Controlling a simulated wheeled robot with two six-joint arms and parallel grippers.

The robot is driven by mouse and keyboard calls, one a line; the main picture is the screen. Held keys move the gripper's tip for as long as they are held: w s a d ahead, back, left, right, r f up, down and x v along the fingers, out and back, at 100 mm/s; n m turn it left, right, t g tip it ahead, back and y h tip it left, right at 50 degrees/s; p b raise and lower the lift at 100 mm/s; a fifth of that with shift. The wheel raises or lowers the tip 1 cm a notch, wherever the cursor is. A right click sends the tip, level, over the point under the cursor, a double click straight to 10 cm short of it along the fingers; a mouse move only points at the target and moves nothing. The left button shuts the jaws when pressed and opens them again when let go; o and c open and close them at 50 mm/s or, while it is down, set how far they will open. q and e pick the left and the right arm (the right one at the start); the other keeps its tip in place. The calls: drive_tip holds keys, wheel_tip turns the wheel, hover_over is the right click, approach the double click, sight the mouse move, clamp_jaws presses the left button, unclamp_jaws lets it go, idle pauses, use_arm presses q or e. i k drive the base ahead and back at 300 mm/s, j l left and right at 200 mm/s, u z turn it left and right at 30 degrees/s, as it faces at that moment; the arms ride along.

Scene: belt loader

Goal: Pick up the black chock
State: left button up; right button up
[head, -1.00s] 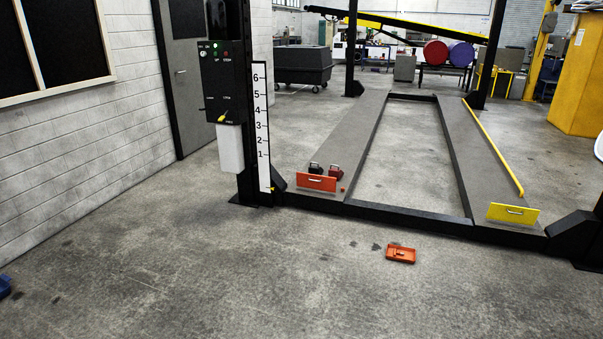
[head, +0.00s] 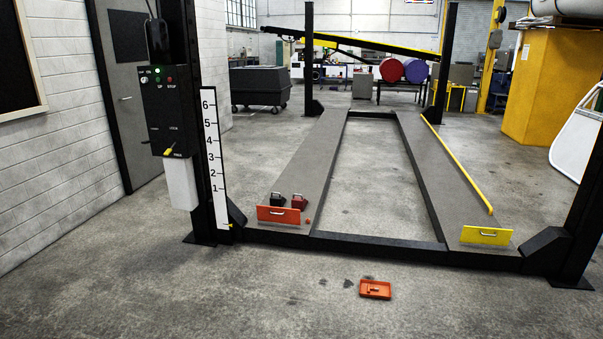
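The black chock (head: 278,200) sits on the near end of the left runway of the lift, just behind an orange plate with a handle (head: 279,215). A dark red chock (head: 299,202) stands right beside it on the right. Neither of my grippers shows in the head view.
A black lift post with a control box (head: 167,115) and a number scale (head: 213,160) stands left of the runway. A yellow plate (head: 485,236) closes the right runway. An orange tray (head: 375,289) lies on the floor in front. The near floor is otherwise clear.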

sight(274, 201)
drive_tip(key=i, duration=3.9)
drive_tip(key=i+j+z, duration=0.2)
drive_tip(key=i, duration=0.4)
drive_tip(key=i+z, duration=0.2)
drive_tip(key=i, duration=0.45)
